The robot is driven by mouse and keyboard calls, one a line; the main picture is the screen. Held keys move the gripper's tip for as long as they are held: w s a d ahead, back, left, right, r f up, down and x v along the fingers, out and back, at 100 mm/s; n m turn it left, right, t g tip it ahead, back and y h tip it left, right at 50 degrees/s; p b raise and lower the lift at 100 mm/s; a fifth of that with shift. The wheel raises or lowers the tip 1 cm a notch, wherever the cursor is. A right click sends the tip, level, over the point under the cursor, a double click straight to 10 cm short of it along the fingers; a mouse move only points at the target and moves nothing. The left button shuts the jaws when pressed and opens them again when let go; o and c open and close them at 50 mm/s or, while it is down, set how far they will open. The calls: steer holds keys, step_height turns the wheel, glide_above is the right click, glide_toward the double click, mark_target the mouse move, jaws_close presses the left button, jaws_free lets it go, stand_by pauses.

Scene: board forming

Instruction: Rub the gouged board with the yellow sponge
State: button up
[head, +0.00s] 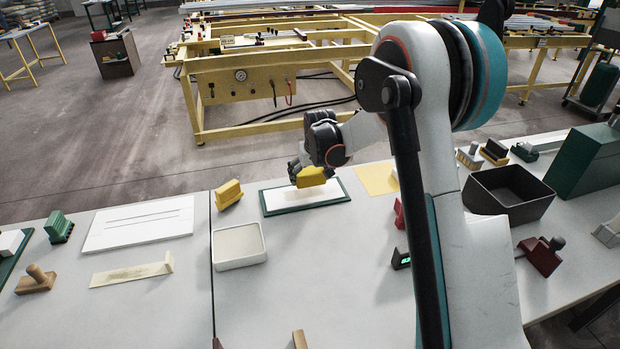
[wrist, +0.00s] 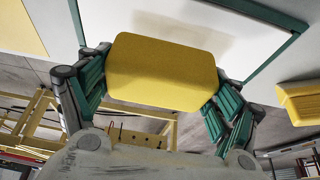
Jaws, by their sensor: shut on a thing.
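My gripper (head: 306,171) is shut on a yellow sponge (head: 317,177), a rounded block. In the wrist view the green-padded fingers press its two ends, and the sponge (wrist: 162,72) sits level between them. It is over a white board with a green rim (head: 335,202); I cannot tell whether it touches. In the wrist view a faint brownish-grey patch, perhaps shadow, shows on this white board (wrist: 240,10) beside the sponge. Another white board (head: 138,229), with long dark lines like gouges across it, lies farther left, away from my gripper.
A second yellow block (head: 229,193) stands left of the green-rimmed board. A white tray (head: 239,247) is nearer. A beige strip (head: 130,272), a green block (head: 58,228) and a wooden stamp (head: 36,279) lie left. A dark open bin (head: 508,193) stands right.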

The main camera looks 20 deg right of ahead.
steer(key=shift+r+p, duration=0.95)
steer(key=shift+r, duration=1.15)
